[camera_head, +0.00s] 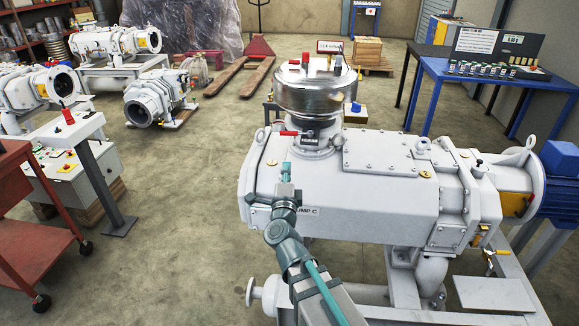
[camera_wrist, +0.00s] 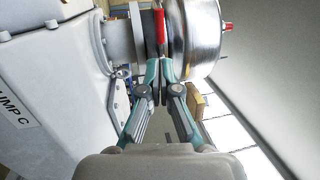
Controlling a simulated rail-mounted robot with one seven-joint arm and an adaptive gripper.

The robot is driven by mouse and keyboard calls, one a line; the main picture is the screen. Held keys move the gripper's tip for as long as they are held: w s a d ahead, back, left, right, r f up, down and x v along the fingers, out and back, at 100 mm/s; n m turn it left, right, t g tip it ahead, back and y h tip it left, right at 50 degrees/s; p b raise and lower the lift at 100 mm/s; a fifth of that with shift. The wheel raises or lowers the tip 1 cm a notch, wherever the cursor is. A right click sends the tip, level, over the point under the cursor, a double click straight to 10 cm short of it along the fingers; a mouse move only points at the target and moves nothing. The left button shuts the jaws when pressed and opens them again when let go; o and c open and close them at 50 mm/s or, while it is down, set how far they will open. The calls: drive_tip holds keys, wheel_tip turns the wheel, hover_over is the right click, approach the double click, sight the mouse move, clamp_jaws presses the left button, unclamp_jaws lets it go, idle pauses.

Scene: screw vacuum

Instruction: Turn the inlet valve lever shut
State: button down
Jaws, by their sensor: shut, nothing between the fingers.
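The inlet valve lever (camera_head: 289,133) has a red handle and sticks out to the left of the valve at the neck below the shiny metal drum. In the wrist view the red lever (camera_wrist: 160,25) lies straight ahead of the fingertips, beside the drum. My gripper (camera_head: 286,168) is in front of the lever, over the top of the pump marked PUMP C (camera_head: 340,185). In the wrist view my gripper (camera_wrist: 160,66) has its teal fingers together with nothing between them. I cannot tell whether the tips touch the lever.
The metal drum (camera_head: 315,92) stands on the pump and carries red-capped fittings. A lifting eye (camera_head: 259,137) rises from the pump at the left. A bolted plate (camera_head: 380,156) lies to the right of the neck.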

sight(287, 134)
drive_tip(key=w+r+p, duration=0.2)
drive_tip(key=w, duration=1)
drive_tip(key=shift+w+a+r, duration=0.15)
drive_tip(key=shift+w+r, duration=0.05)
drive_tip(key=shift+w, duration=0.05)
drive_tip(key=shift+w+a+r, duration=0.1)
drive_tip(key=shift+w+r, duration=0.05)
drive_tip(key=shift+w, duration=0.3)
drive_tip(key=shift+w+a+r, duration=0.1)
drive_tip(key=shift+w, duration=0.3)
drive_tip(key=shift+s, duration=0.1)
